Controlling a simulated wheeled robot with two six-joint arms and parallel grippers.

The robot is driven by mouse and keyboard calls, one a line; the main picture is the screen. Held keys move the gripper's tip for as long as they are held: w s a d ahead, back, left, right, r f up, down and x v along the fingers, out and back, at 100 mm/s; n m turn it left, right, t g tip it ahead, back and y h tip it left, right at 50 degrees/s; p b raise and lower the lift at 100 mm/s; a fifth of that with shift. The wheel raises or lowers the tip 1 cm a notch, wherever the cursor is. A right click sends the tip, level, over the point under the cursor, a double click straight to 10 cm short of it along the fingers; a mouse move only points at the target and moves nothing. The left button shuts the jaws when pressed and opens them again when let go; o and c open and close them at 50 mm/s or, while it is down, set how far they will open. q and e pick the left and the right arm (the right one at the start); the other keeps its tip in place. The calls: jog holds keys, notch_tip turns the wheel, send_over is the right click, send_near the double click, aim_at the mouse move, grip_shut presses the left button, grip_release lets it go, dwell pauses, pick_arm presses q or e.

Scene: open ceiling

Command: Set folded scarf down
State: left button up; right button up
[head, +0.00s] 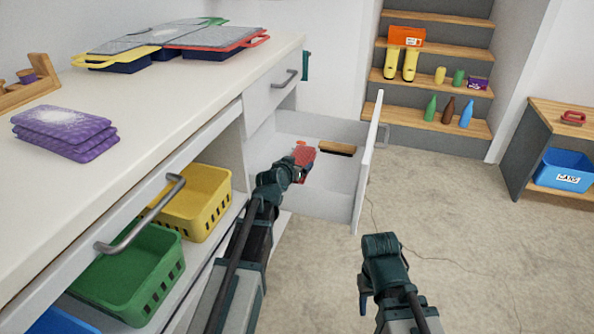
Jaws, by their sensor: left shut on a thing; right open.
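My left gripper (292,168) reaches into an open white drawer (340,186) and is shut on a small red patterned bundle (305,156), which looks like the folded scarf. The bundle is at the left part of the drawer; I cannot tell whether it touches the drawer floor. A flat brown-topped thing (337,149) lies in the drawer to the right of the bundle. My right gripper (380,246) is open and empty over the floor, right of the drawer; its fingertips are hard to make out.
A purple folded cloth stack (64,134) and several flat cases (200,39) lie on the white counter (160,113). Yellow (195,203) and green (130,275) baskets stand below. The drawer front (368,163) juts into the room. The floor to the right is clear.

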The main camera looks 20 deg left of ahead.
pick_arm(q)
jog(key=shift+f+b, duration=0.55)
jog(key=shift+f, duration=0.05)
jog(key=o, duration=1.1)
jog(key=shift+o, duration=0.2)
jog(key=shift+r, duration=0.15)
jog(key=shift+r+p, duration=0.5)
jog(key=shift+p, duration=0.2)
jog(key=p+v, duration=0.4)
jog(key=v, duration=0.8)
